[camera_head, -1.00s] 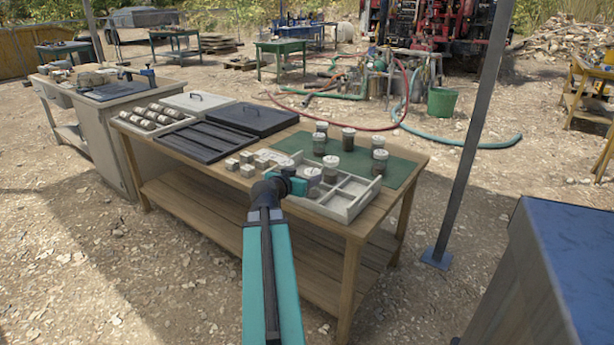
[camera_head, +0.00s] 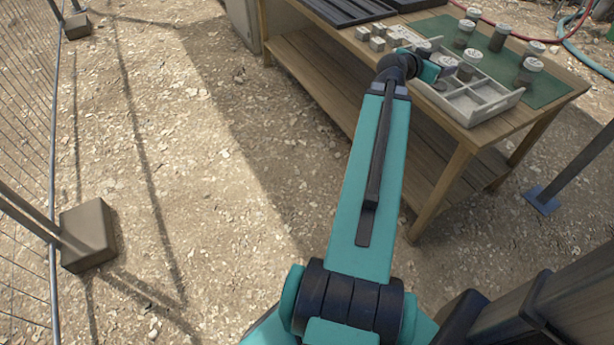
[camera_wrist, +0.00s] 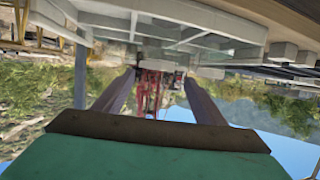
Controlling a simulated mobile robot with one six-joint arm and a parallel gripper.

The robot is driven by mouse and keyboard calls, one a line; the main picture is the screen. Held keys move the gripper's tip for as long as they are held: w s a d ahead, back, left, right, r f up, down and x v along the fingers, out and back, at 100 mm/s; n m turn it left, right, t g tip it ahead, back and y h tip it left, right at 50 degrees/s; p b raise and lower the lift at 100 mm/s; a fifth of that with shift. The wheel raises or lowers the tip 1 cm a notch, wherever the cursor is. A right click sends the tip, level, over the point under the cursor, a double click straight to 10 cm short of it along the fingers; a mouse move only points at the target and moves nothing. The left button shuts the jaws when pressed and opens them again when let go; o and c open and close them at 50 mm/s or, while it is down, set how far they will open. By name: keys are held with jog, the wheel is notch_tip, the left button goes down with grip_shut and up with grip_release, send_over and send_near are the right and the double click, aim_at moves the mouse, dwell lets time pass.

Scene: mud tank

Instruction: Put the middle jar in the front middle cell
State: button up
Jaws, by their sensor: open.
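Several jars with pale lids stand on a green mat; one jar (camera_head: 499,38) stands near the middle of the group. Another jar (camera_head: 470,61) stands by the back edge of the grey divided tray (camera_head: 495,107), and one (camera_head: 446,66) shows just beyond my gripper. The tray's visible right cells look empty; its left part is partly hidden by my arm. My gripper (camera_wrist: 159,77) is open, with nothing between its fingers in the wrist view. In the head view it is at the tray's left end, its fingers hard to make out. The wrist view is upside down, with the tray (camera_wrist: 180,28) along its top.
Small pale blocks (camera_head: 378,43) and a dark rack (camera_head: 340,10) lie left of the tray on the wooden table (camera_head: 540,102). The green mat (camera_head: 550,85) has bare room at its right. A metal post (camera_head: 575,165) stands right of the table.

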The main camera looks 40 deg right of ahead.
jog(key=w+a+f+n+t+y, duration=0.1)
jog(key=w+a+f+n+y, duration=0.1)
jog(key=w+a+f, duration=0.55)
jog(key=w+a+f+n+t+y, duration=0.15)
jog(key=w+a+f, duration=0.3)
jog(key=f, duration=0.65)
jog(key=w+a+f+n+y, duration=0.2)
jog(key=w+a+f+n, duration=0.15)
jog(key=a+f, duration=0.6)
jog(key=w+a+f+n+y, duration=0.2)
jog(key=w+a+f+y, duration=0.15)
jog(key=a+f, duration=0.65)
jog(key=s+a+f+n+g+y, duration=0.1)
jog(key=s+a+f+n, duration=0.1)
jog(key=a+f, duration=0.5)
jog(key=s+a+f+n+g+y, duration=0.2)
jog(key=a+f+n, duration=0.15)
jog(key=a, duration=0.85)
jog(key=s+a+f+n+g+y, duration=0.1)
jog(key=s+a+f+n, duration=0.1)
jog(key=s+a+f, duration=0.2)
jog(key=s+a+f+n+g+y, duration=0.1)
jog(key=s+a+f, duration=0.4)
jog(key=s+a, duration=0.5)
jog(key=a+n+g, duration=0.1)
jog(key=a, duration=0.3)
jog(key=shift+f, duration=0.2)
jog(key=shift+a, duration=0.1)
